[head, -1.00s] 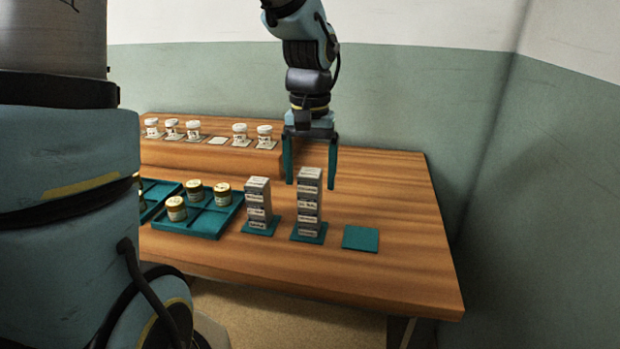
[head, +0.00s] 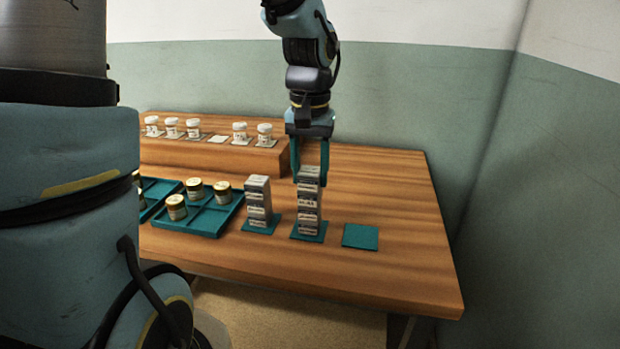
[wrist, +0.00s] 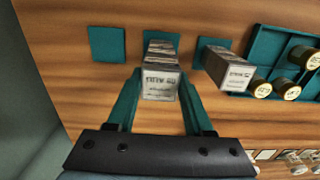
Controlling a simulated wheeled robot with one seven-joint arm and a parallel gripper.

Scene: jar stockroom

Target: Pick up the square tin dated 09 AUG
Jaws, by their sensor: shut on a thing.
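A taller stack of grey square tins (head: 308,208) stands on a teal mat (head: 309,237). A shorter stack (head: 258,203) stands on another teal mat to its left. My gripper (head: 310,180) is shut on the top tin (head: 308,174) of the taller stack, which still sits in line with the tins below. In the wrist view the fingers lie on both sides of this top tin (wrist: 160,85); its label appears upside down and seems to read 09 MAY. The shorter stack's top tin (wrist: 238,75) also has a label, too small to read surely. I cannot make out a 09 AUG label.
An empty teal mat (head: 360,237) lies to the right. A teal divided tray (head: 208,218) with several gold-lidded jars is at the left. White-lidded jars (head: 240,132) stand on a raised shelf behind. The table's right side is clear.

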